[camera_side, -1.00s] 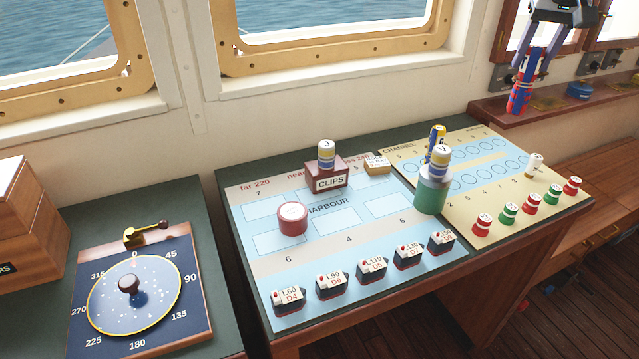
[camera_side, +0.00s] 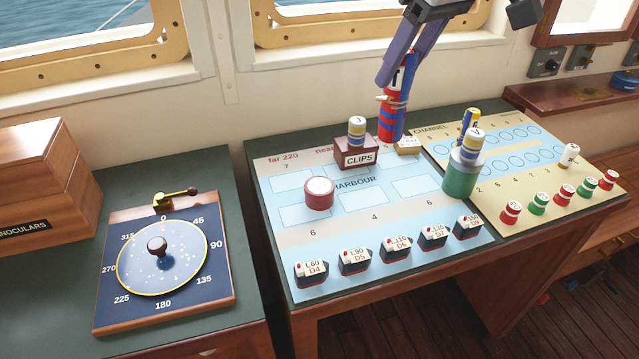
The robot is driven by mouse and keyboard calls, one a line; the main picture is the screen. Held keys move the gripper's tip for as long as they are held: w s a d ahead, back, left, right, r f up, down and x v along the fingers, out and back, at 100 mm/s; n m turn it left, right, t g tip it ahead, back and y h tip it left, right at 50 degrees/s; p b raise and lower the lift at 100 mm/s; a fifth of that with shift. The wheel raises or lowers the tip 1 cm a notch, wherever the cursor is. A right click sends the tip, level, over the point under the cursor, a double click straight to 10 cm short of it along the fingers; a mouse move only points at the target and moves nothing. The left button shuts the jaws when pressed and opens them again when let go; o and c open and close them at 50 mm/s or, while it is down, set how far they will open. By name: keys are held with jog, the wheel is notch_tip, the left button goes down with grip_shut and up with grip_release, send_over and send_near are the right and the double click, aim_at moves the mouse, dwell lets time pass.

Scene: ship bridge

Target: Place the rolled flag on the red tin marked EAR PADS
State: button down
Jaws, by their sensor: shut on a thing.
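My gripper (camera_side: 404,72) is shut on a red and blue rolled flag (camera_side: 393,122), which hangs nearly upright over the back of the chart board. A round red tin (camera_side: 319,196) with a pale label on its lid sits on the board, left of and in front of the held flag. Its lettering is too small to read. Nothing stands on its lid. The flag is apart from this tin.
A dark red CLIPS box (camera_side: 358,155) bears an upright flag roll (camera_side: 357,131), close to the held flag. A green tin (camera_side: 460,180) bears another roll (camera_side: 472,144); a yellow and blue roll (camera_side: 467,122) stands behind. Several ship blocks (camera_side: 355,260) line the front.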

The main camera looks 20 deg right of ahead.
aim_at(395, 98)
jog(key=shift+d+f, duration=0.15)
jog(key=shift+f, duration=0.55)
notch_tip(395, 98, down, 3)
jog(key=shift+w+f, duration=0.1)
jog(key=shift+f, duration=0.05)
jog(key=shift+w+f, duration=0.25)
jog(key=shift+f, duration=0.05)
jog(key=w+a+f, duration=0.7)
jog(key=w+f, duration=0.4)
jog(key=f, duration=0.1)
jog(key=shift+w+f, duration=0.3)
jog(key=shift+f, duration=0.05)
